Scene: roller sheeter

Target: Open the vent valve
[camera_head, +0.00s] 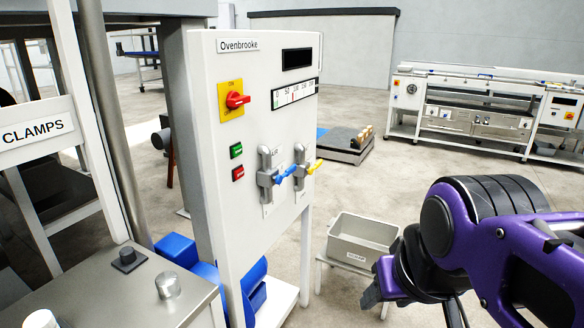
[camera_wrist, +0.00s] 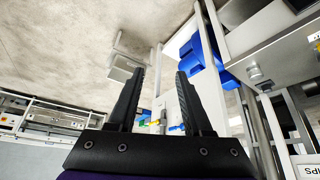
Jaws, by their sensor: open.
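The white Ovenbrooke control panel (camera_head: 262,215) stands upright at the centre of the head view. It carries two grey valves side by side, the left with a blue lever (camera_head: 285,174) and the right with a yellow lever (camera_head: 315,166). My gripper (camera_wrist: 160,73) is open and empty. In the head view, it is at the lower right, apart from the panel.
A grey bin (camera_head: 362,240) sits on a low stand right of the panel. A red rotary switch (camera_head: 237,100) and green and red buttons are on the panel. A metal cabinet (camera_head: 120,290) is at the lower left. Open floor lies behind, before a long machine (camera_head: 475,118).

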